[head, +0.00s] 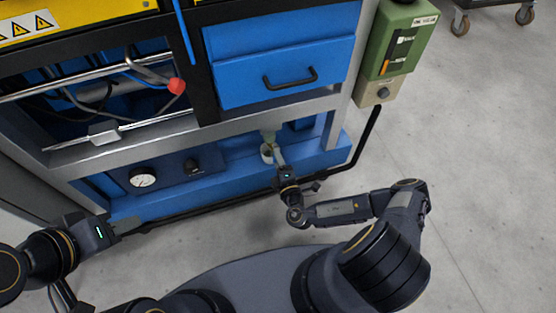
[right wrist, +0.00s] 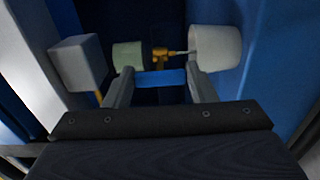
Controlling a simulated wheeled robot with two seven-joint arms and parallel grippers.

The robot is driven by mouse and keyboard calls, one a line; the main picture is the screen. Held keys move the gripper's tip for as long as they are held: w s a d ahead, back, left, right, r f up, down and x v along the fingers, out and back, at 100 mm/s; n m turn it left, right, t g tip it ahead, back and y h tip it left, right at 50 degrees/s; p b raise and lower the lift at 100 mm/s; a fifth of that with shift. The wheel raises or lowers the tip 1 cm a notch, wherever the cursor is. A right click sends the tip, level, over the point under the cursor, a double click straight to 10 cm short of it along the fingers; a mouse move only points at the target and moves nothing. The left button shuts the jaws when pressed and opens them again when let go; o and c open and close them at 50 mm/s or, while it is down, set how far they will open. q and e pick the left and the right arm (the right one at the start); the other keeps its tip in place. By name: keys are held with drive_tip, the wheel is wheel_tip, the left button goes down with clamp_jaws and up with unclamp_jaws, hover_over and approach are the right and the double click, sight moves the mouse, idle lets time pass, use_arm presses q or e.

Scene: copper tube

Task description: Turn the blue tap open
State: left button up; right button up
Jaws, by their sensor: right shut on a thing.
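The blue tap handle (right wrist: 160,78) is a short flat bar in the right wrist view, in front of a small brass fitting (right wrist: 160,53). My right gripper (right wrist: 160,87) has one finger at each end of the handle and is shut on it. In the head view my right gripper (head: 279,156) reaches into the low bay under the drawer, and the tap cannot be made out there. My left gripper (head: 128,225) is at the lower left, by the front bottom edge of the machine, away from the tap; its fingers are too dark to read.
A white cup-like part (right wrist: 215,48) and a pale green cylinder (right wrist: 130,56) flank the fitting. A grey block (right wrist: 78,62) stands left. The blue drawer (head: 285,72) is above the bay; a pressure gauge (head: 143,177) sits left.

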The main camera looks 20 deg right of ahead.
idle(0.4)
drive_tip(key=o, duration=1)
drive_tip(key=shift+s, duration=0.1)
drive_tip(key=s+p, duration=0.1)
drive_tip(key=s, duration=0.6)
drive_tip(key=shift+s+d+p, duration=0.1)
drive_tip(key=shift+s+p, duration=0.2)
drive_tip(key=shift+s, duration=0.05)
